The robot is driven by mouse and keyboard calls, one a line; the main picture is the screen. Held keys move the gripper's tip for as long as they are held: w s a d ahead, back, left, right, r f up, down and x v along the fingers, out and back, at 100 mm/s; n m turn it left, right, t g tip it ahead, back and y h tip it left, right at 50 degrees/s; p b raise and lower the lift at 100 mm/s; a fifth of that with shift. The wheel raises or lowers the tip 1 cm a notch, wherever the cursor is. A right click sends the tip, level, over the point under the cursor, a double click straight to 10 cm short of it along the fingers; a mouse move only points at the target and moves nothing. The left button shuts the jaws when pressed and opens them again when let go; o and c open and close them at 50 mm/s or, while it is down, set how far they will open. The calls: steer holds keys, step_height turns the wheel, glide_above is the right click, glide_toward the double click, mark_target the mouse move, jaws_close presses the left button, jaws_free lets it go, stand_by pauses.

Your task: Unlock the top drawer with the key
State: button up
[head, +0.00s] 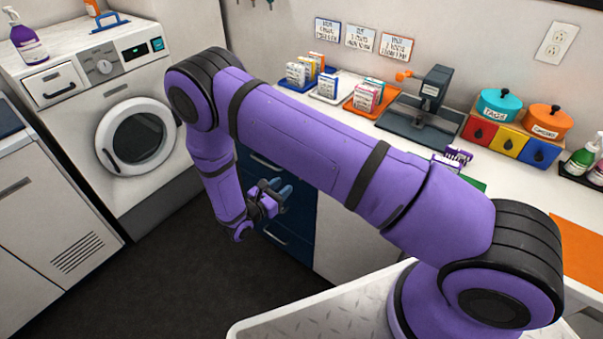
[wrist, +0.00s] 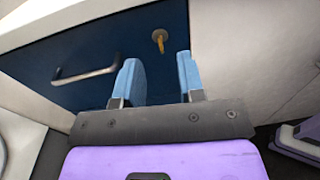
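The navy drawer unit (head: 296,222) stands under the white counter, partly hidden behind my arm in the head view. A top handle (head: 265,161) and a lower handle (head: 275,238) show. In the wrist view, the navy drawer front (wrist: 30,62) has a metal bar handle (wrist: 86,72) at left. A brass round fitting with a golden piece sticking out (wrist: 159,40) is at its upper right; I cannot tell if that piece is the key or part of the lock. My gripper (wrist: 159,72) has its blue fingers apart, nothing between them, short of the drawer front and below the brass fitting.
A washing machine (head: 135,100) and a white cabinet (head: 45,225) stand at left. The counter holds trays of small boxes (head: 365,98), a dark clamp-like device (head: 430,95) and lidded pots (head: 498,105). The dark floor (head: 190,275) before the drawers is clear.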

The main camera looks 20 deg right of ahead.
steer(key=shift+n+t, duration=0.5)
steer(key=shift+n, duration=0.1)
steer(key=w+d+f, duration=0.1)
steer(key=w+d, duration=0.1)
steer(key=d, duration=0.1)
steer(key=w+d, duration=0.1)
steer(key=d, duration=0.1)
steer(key=w+d+f, duration=0.1)
steer(key=w+d, duration=0.1)
steer(key=d, duration=0.1)
steer(key=shift+w+d+f, duration=0.3)
steer(key=shift+w, duration=0.05)
steer(key=shift+c, duration=0.4)
jaws_close()
